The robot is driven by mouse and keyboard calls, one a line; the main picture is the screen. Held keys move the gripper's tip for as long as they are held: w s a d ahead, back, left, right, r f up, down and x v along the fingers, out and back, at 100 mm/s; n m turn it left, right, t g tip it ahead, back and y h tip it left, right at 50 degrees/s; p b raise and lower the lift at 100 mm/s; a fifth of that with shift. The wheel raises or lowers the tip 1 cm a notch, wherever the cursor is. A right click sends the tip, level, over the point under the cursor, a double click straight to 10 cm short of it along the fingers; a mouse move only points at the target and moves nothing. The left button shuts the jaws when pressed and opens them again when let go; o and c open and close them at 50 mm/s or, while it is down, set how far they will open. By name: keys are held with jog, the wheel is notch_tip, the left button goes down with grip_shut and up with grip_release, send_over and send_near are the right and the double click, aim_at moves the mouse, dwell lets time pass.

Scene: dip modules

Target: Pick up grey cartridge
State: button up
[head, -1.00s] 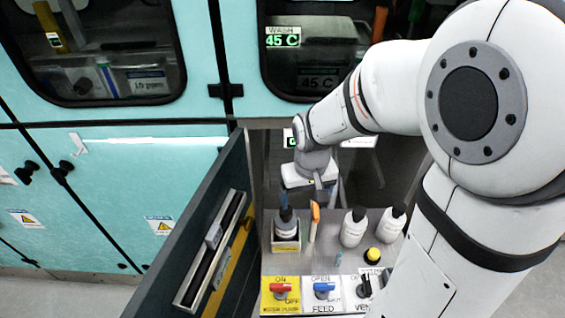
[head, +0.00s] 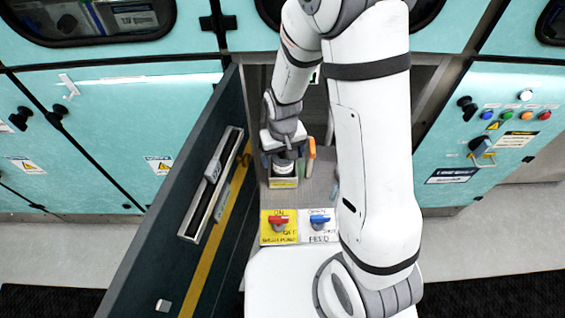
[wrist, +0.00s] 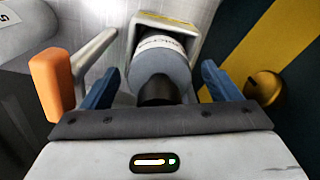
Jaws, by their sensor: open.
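The grey cartridge (wrist: 163,66) has a white label band and a black neck. It stands in a small holder (wrist: 186,24) with a yellow label. In the head view the cartridge (head: 284,168) is partly hidden under my gripper (head: 284,155), and the holder (head: 283,183) shows its yellow front. In the wrist view my gripper (wrist: 160,82) is open. Its blue fingers are apart, one on each side of the cartridge's neck end, with visible gaps. Whether the fingers reach down level with its body is hard to tell.
The open dark door (head: 185,200) with a yellow stripe is at the left. My arm hides the shelf's right side.

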jog(key=shift+f, duration=0.45)
jog(key=c, duration=1.2)
